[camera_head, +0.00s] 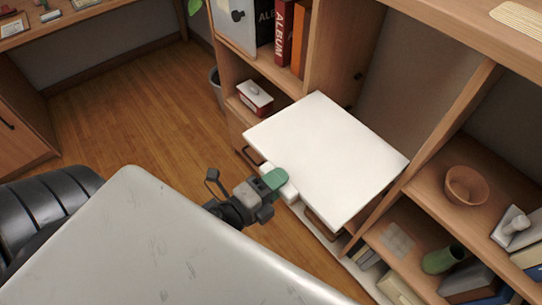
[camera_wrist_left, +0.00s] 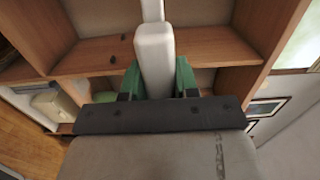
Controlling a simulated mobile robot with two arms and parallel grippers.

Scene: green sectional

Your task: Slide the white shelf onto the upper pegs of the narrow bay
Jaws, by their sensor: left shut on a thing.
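The white shelf (camera_head: 325,155) lies roughly level at the mouth of the narrow bay (camera_head: 410,85), its near part sticking out in front. My left gripper (camera_head: 277,184), with green fingers, is shut on a white block at the shelf's near left edge. In the left wrist view the green fingers (camera_wrist_left: 157,80) close on both sides of the white shelf piece (camera_wrist_left: 154,50), seen end-on. A dark peg (camera_head: 357,76) shows on the bay's wall behind the shelf. Whether the shelf touches any pegs is hidden. My right gripper is not in view.
Left of the bay, a compartment holds a red and white box (camera_head: 255,97), with albums (camera_head: 285,35) above. Right of the bay are a bowl (camera_head: 466,185) and a green cup (camera_head: 442,259). A wooden divider (camera_head: 440,140) borders the bay. Wood floor is open at left.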

